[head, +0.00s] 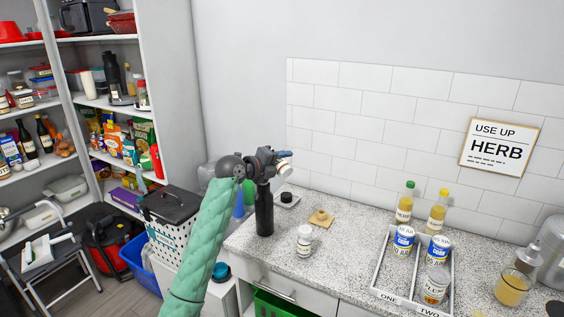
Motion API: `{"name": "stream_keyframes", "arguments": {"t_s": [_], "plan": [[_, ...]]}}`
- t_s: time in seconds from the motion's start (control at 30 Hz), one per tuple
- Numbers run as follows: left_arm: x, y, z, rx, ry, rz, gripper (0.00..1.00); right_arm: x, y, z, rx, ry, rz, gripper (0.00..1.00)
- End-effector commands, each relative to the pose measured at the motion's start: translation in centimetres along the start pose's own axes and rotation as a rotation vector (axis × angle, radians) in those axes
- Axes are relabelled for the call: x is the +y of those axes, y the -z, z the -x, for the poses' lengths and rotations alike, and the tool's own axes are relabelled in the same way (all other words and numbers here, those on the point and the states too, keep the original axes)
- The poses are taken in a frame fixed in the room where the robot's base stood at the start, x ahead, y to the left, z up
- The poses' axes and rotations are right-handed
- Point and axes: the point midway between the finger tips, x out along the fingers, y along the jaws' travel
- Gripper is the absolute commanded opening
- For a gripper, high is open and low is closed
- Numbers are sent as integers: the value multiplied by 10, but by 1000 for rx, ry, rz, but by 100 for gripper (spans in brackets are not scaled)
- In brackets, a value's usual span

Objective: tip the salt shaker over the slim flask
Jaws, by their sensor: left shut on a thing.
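My left gripper (273,160) is raised above the left end of the counter, shut on a small white and blue thing, which looks like the salt shaker (285,168). The gripper covers part of it. It looks tilted, but its exact angle is hard to tell. A tall black bottle, which looks like the slim flask (264,214), stands upright on the counter just below the gripper. Its top is hidden behind the gripper. My right gripper is not in view.
A white labelled jar (304,241) stands right of the flask. A cork-coloured piece (321,217) and a dark-topped round thing (287,199) lie behind. A divided tray (384,277) holds several cans and bottles. A glass of yellow liquid (511,289) stands far right.

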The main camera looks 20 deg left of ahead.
Motion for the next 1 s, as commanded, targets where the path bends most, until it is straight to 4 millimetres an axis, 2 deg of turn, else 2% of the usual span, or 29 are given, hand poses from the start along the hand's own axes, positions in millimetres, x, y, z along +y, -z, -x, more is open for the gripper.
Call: {"name": "stream_keyframes", "arguments": {"t_s": [0.1,0.5,0.7,0.87,1.0], "plan": [[-2,0,0,2,1,10,17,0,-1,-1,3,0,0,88],[-3,0,1,10,0,51,17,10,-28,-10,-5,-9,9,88],[-7,-1,1,23,1,113,17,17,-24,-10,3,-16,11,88],[-10,-2,2,33,1,165,17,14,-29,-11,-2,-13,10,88],[-12,-3,3,42,1,211,17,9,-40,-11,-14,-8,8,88]]}}
